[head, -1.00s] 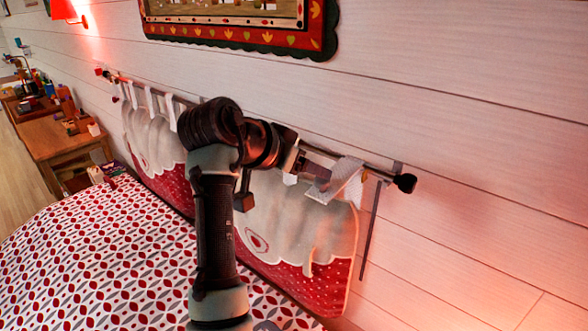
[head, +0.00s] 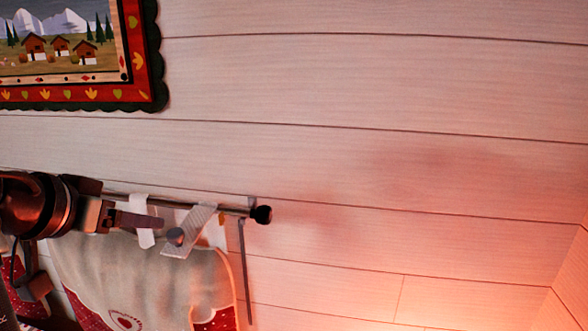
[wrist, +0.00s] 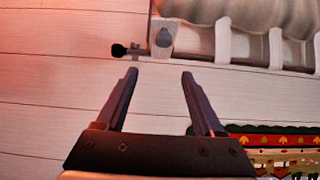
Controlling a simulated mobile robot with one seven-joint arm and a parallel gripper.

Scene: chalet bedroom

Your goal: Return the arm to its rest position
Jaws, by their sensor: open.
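My gripper (head: 168,228) is at the lower left of the head view, in front of the wall-mounted rod and close to a loose pale strap (head: 199,220) at the rod's right end. In the wrist view, its two dark fingers (wrist: 160,75) stand apart with nothing between them, below the rod's black end knob (wrist: 118,50) and the strap (wrist: 163,36). I cannot tell whether a finger touches the strap. My arm reaches in from the left edge; most of it is out of frame.
A hanging cloth (head: 165,275) with a red patterned hem hangs from the rod (head: 229,209) by straps. A framed mountain picture (head: 141,50) hangs at upper left. The white plank wall (head: 400,170) is bare to the right.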

